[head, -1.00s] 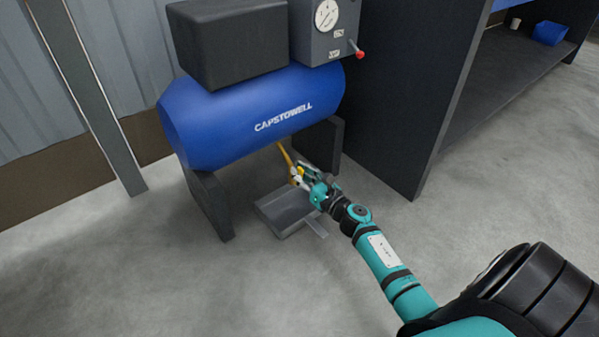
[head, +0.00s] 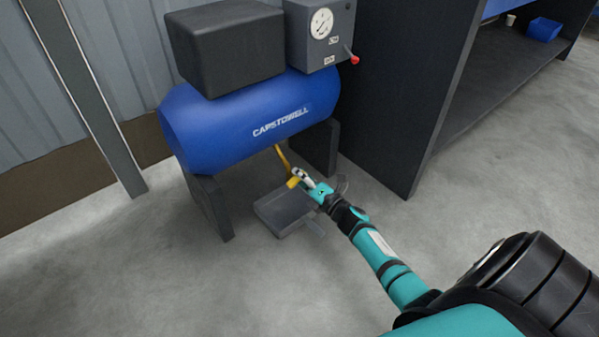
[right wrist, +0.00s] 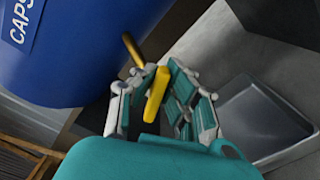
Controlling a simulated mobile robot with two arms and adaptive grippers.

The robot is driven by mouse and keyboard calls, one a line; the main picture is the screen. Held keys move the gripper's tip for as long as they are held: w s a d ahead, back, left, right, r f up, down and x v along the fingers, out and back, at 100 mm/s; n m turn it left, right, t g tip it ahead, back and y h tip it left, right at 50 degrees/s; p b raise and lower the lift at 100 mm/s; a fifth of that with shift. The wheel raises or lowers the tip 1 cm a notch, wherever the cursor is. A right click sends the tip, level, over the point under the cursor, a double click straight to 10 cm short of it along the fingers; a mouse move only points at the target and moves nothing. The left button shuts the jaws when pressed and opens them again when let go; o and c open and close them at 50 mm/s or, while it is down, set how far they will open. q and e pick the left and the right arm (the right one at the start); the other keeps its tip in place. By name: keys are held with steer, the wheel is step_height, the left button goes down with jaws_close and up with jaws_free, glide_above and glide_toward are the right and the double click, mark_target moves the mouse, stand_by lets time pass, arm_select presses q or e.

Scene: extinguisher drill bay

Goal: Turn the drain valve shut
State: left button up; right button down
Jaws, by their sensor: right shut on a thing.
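The drain valve hangs under the blue tank (head: 240,120) on a brass-coloured pipe (head: 281,156). Its yellow handle (head: 293,182) shows at my right gripper (head: 302,179). In the right wrist view the yellow handle (right wrist: 157,93) lies between the two fingers of my right gripper (right wrist: 150,100), which is shut on it. The brass pipe (right wrist: 132,49) shows just beyond the fingers. The valve body is mostly hidden by the fingers. My left gripper is not in view.
A grey drip tray (head: 270,218) lies on the floor below the valve; it also shows in the right wrist view (right wrist: 285,140). Dark tank legs (head: 208,205) stand on both sides. A dark cabinet panel (head: 395,90) rises to the right. The floor in front is clear.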

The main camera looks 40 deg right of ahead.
steer(key=m, duration=0.1)
steer(key=m+p, duration=0.1)
steer(key=m, duration=0.2)
steer(key=shift+d+f+m, duration=0.15)
steer(key=shift+f+m, duration=0.1)
steer(key=shift+m, duration=0.15)
stand_by(0.4)
steer(key=c, duration=1.4)
jaws_free()
steer(key=shift+o, duration=0.2)
steer(key=shift+f, duration=0.1)
steer(key=s, duration=1.2)
steer(key=shift+d, duration=0.45)
